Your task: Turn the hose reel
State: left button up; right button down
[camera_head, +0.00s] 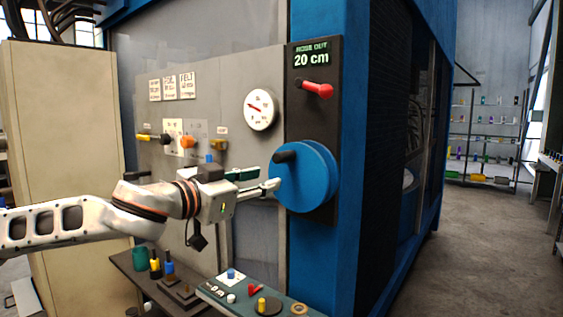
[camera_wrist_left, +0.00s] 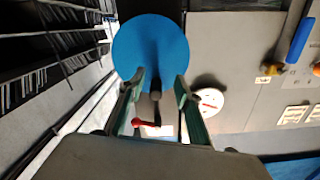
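The hose reel is a blue disc (camera_head: 308,180) on a dark panel, with a black handle (camera_head: 285,157) sticking out at its upper left. The disc fills the top middle of the left wrist view (camera_wrist_left: 150,42). A display above it (camera_head: 311,56) reads "HOSE OUT 20 cm". My left gripper (camera_head: 268,179) is open just in front of the disc, slightly below and left of the handle. In the left wrist view its fingers (camera_wrist_left: 158,83) are spread, with the handle (camera_wrist_left: 155,92) appearing between them; I cannot tell whether they touch it. My right gripper is out of view.
A red lever (camera_head: 318,90) sits above the reel and a round gauge (camera_head: 260,109) to its upper left. Coloured knobs (camera_head: 187,141) are on the grey panel. A shelf with small parts (camera_head: 245,290) lies below my arm. Open floor (camera_head: 480,260) is at right.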

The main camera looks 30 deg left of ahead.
aim_at(275, 160)
pick_arm(q)
jog(key=r, duration=0.1)
jog(key=s+r, duration=0.1)
jog(key=d+r, duration=0.1)
jog(key=shift+s+r, duration=0.25)
jog(key=shift+r, duration=0.15)
jog(key=shift+w+a, duration=0.2)
jog(key=shift+w, duration=0.3)
jog(key=shift+w+d, duration=0.25)
jog(key=shift+w, duration=0.55)
jog(key=shift+w+d, duration=0.2)
jog(key=shift+w, duration=2.4)
grip_shut()
